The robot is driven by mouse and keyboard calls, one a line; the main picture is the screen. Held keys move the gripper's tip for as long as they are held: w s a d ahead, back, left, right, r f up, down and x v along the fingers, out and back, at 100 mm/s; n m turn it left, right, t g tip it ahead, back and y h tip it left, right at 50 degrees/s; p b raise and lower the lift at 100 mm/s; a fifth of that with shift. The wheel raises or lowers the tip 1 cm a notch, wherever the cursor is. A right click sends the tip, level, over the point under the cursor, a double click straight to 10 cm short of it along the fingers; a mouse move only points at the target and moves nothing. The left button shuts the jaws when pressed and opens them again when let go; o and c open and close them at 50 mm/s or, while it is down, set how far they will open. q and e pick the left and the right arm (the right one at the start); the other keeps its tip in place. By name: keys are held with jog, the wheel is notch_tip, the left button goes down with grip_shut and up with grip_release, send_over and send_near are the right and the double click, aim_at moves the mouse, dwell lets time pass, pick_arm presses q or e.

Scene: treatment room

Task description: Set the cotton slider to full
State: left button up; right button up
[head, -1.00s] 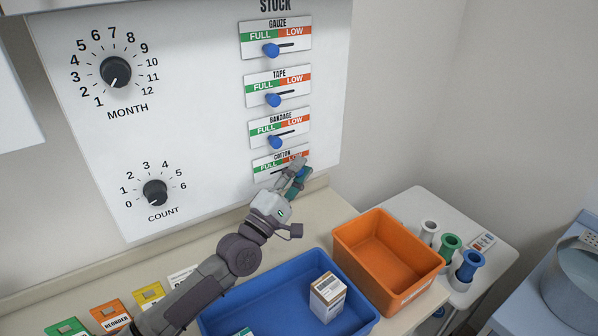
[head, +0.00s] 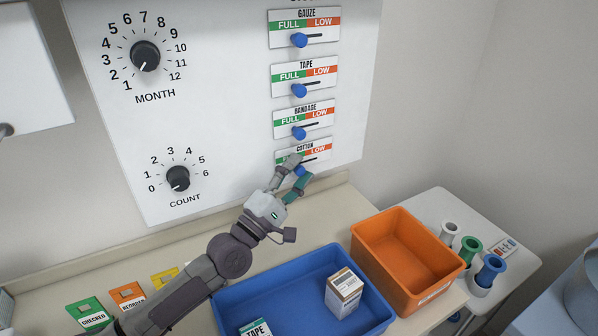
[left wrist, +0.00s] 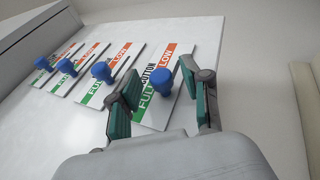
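The cotton slider panel (head: 321,155) is the lowest of the stock panels on the white wall board. Its label runs from green FULL at left to red LOW at right. Its blue knob (head: 300,170) sits left of the middle, about in line with the knobs above. The knob also shows in the left wrist view (left wrist: 161,80), with the panel (left wrist: 151,112) behind it. My left gripper (head: 297,170) is at this panel. In the left wrist view its fingers (left wrist: 166,98) are apart, one on each side of the knob, with gaps. My right gripper is not in view.
The bandage slider (head: 299,132) is close above; tape and gauze sliders are higher. Month (head: 145,56) and count (head: 178,178) dials are at left. Below are a blue tray (head: 285,291) with boxes and an orange bin (head: 410,287). Wall right of the board is clear.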

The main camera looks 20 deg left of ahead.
pick_arm(q)
jog(key=shift+s+f, duration=0.2)
jog(key=shift+s, duration=0.05)
jog(key=v, duration=1.1)
jog(key=shift+s+a, duration=0.15)
jog(key=shift+s, duration=0.05)
